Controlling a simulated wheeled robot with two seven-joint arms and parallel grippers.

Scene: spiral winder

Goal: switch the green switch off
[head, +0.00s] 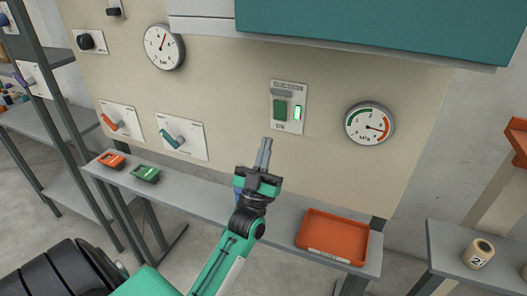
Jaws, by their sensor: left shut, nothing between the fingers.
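The green switch (280,110) is a dark green rocker on a pale plate (289,88) mounted on the beige wall panel. A lit bright green lamp (297,113) sits just right of the rocker on the same plate. My left gripper (264,147) is shut and empty, its fingers pointing up. In the picture it lies just below and left of the switch plate, apart from it. The distance to the panel is hard to tell. My right gripper is not in view.
Gauges hang at upper left (164,46) and right (369,124). An orange lever (121,121) and a teal lever (181,137) are on the panel's left. Below, a grey shelf (212,192) holds an orange tray (332,237). A teal cabinet (380,30) overhangs above.

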